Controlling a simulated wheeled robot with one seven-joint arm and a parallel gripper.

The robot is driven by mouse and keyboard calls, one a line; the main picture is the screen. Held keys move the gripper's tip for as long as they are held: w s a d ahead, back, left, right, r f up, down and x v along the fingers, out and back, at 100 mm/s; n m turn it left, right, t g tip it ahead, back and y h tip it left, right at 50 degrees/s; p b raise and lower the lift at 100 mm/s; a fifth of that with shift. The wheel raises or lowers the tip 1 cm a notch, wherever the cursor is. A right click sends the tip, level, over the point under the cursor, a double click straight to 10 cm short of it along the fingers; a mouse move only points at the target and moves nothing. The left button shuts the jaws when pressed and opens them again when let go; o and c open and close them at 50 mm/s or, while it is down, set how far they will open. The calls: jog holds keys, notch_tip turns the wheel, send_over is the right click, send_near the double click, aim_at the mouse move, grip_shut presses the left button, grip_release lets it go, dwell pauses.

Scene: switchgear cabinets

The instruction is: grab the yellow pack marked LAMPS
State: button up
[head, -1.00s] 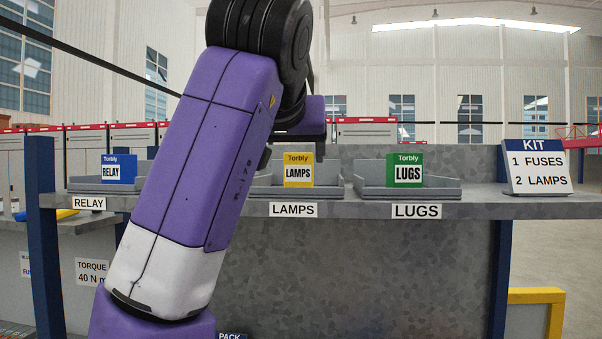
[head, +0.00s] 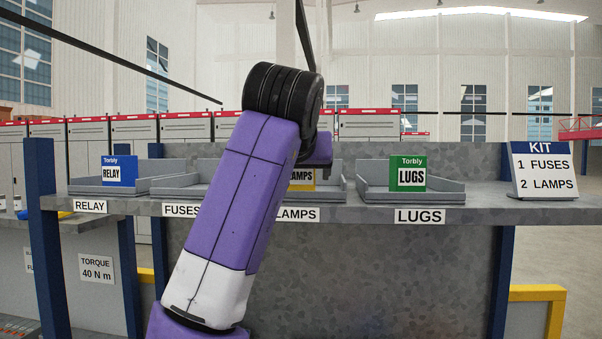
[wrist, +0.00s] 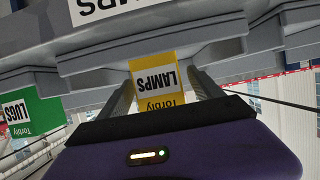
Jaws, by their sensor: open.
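The yellow pack marked LAMPS (head: 302,179) stands in its grey tray on the shelf, mostly hidden behind my arm in the head view. In the wrist view, which is upside down, the yellow pack (wrist: 157,84) shows between the two fingers of my gripper (wrist: 163,79). The fingers are apart, one on each side of the pack in the picture. I cannot tell how deep the pack lies between them. My gripper is hidden behind my arm in the head view.
The green LUGS pack (head: 407,173) stands in the tray to the right, the blue RELAY pack (head: 119,171) in the left tray. My arm hides part of the FUSES tray (head: 176,185). A KIT sign (head: 543,170) stands at the shelf's right end.

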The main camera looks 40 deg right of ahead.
jog(key=c, duration=1.6)
